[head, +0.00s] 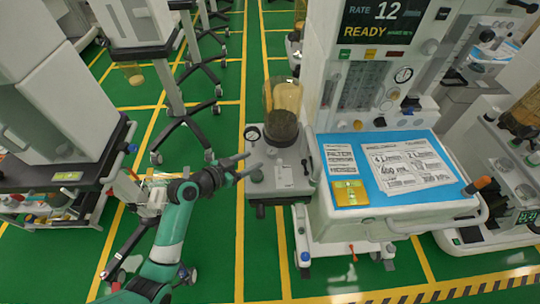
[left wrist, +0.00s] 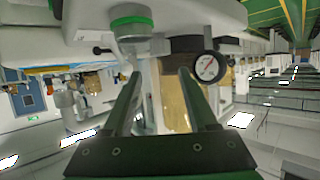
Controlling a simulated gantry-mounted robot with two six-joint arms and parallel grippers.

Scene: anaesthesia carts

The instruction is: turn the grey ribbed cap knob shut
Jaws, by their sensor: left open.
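My left gripper (head: 255,163) is open and empty, its two fingers pointing right at the left side of the grey absorber block (head: 284,181). In the left wrist view, which is upside down, both fingers of the left gripper (left wrist: 160,76) stand apart. A round grey cap with a green ring (left wrist: 132,22) shows beyond the left finger's tip, apart from it. This looks like the cap knob, but its ribs are too small to make out. My right gripper is not in view.
A pressure gauge (head: 253,133) sits on the block, also seen in the left wrist view (left wrist: 207,67). A clear canister (head: 283,104) stands behind it. A blue worktop (head: 350,158) with papers lies to the right. Another cart (head: 75,175) stands at left, with green floor between.

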